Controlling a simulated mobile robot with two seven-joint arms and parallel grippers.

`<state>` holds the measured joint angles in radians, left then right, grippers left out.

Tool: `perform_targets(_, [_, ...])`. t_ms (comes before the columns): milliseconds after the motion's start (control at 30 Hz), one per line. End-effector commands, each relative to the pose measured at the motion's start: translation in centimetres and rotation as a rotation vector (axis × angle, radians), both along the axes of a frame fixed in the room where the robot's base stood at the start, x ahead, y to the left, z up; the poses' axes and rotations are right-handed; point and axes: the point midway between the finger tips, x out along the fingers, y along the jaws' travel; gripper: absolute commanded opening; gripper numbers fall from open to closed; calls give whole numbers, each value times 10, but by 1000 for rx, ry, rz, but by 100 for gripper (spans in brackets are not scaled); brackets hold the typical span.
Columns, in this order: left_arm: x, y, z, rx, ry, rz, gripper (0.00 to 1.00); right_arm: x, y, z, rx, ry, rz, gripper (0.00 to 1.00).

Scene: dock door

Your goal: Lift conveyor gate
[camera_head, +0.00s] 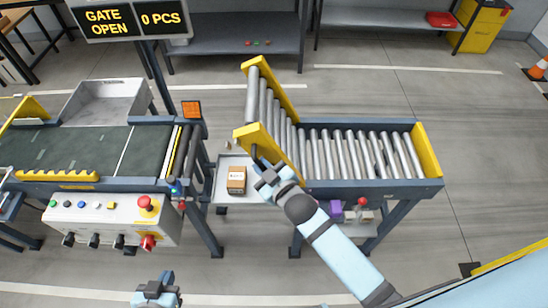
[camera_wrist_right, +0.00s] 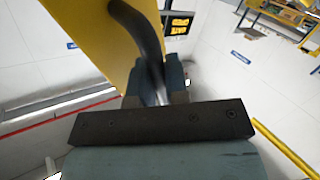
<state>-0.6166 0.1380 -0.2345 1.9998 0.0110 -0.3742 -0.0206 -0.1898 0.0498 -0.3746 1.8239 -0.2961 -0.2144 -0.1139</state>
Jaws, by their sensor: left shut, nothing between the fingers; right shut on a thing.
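The conveyor gate (camera_head: 270,108) is a short roller section with yellow side plates, tilted up steeply at the left end of the roller conveyor (camera_head: 350,150). My right gripper (camera_head: 263,173) is at the near yellow plate, shut on the gate's black handle (camera_head: 256,155). In the right wrist view the curved black handle (camera_wrist_right: 140,30) runs down from the yellow plate between my fingers (camera_wrist_right: 158,88); the fingertips are partly hidden. My left gripper (camera_head: 160,286) is shut and empty at the bottom edge, away from the gate. A display (camera_head: 130,20) reads "GATE OPEN" and "0 PCS".
A green belt conveyor (camera_head: 95,150) stands left, with a control box (camera_head: 110,220) on its front. Between the conveyors, a small brown box (camera_head: 237,180) sits on a low grey tray (camera_head: 222,192). A grey bin (camera_head: 105,100) is behind the belt. Front floor is clear.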

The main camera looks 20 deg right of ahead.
Motion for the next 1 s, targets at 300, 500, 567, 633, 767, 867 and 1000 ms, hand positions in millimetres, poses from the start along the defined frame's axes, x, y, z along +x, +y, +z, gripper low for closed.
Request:
perform_targets(300, [-1,6,-5,11,9,7,0,1,3,-3,-20,6,1,0])
perform_targets(500, [-2,1,-5,4,10,3,0,1,3,-3,-20,6,1,40])
perform_targets(567, [-2,1,-5,3,11,2,0,1,3,-3,-20,6,1,40])
perform_targets(633, [-2,1,-4,3,10,2,0,1,3,-3,-20,7,2,40])
perform_targets(767, [-1,1,-3,2,8,2,0,0,3,-3,-20,7,2,40])
perform_targets(867, [-1,1,-1,2,6,2,0,1,3,-2,-20,7,2,40])
perform_targets(1000, [0,2,2,3,4,3,0,1,2,-1,-20,7,3,40])
